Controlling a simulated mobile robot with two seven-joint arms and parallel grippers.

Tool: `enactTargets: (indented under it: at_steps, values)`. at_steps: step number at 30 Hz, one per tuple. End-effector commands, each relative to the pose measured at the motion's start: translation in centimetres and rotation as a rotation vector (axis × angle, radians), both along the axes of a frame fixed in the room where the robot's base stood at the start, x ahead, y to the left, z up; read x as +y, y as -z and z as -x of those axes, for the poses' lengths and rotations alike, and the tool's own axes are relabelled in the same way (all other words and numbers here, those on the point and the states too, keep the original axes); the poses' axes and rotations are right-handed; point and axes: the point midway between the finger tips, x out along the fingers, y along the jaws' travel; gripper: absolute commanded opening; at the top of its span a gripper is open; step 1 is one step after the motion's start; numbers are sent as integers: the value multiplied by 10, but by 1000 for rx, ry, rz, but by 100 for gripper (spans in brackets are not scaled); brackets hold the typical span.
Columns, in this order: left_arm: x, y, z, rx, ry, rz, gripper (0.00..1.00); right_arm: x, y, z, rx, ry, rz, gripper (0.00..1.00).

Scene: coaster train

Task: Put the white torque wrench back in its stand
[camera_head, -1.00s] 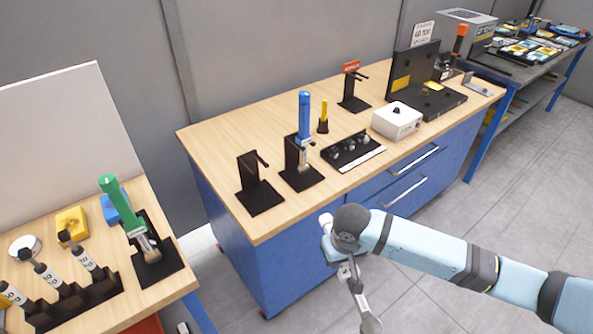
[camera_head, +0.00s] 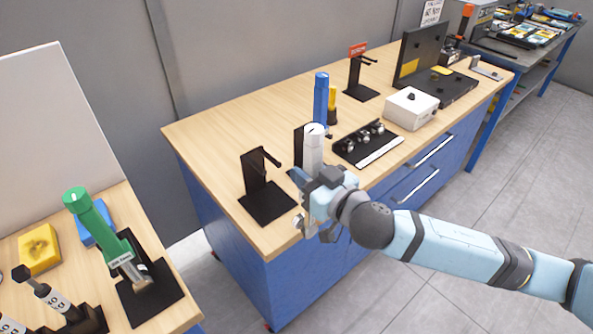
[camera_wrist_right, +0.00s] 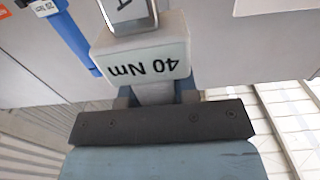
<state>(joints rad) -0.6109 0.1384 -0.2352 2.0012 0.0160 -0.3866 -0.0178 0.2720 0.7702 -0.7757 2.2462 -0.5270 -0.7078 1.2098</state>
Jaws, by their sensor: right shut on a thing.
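The white torque wrench (camera_head: 313,148) stands roughly upright in my right gripper (camera_head: 312,198) at the front edge of the wooden bench. The right wrist view shows its white body marked "40 Nm" (camera_wrist_right: 145,58) close up, between the fingers. The right gripper is shut on it; its fingertips are partly hidden. An empty black stand (camera_head: 268,202) is just left of the gripper on the bench. Another empty black stand (camera_head: 361,92) with a red label is farther back. The wrench is apart from both. My left gripper is not in view.
A blue wrench (camera_head: 321,98) stands behind the white one, its stand mostly hidden. A yellow-handled tool (camera_head: 332,104), a socket tray (camera_head: 366,143) and a white box (camera_head: 411,108) are to the right. A green wrench (camera_head: 92,215) is on the left table.

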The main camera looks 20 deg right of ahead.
Motion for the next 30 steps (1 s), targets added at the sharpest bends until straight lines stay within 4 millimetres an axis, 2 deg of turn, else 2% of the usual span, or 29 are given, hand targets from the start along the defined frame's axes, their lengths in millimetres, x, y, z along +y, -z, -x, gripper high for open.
enactTargets:
  at_steps: [8,20,30]
  values:
    - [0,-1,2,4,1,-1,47,6,-7,-12,-20,-10,-6,0]
    - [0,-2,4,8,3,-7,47,20,-7,-52,-19,-9,-5,0]
    - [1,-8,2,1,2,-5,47,21,-6,-53,-8,-10,-4,0]
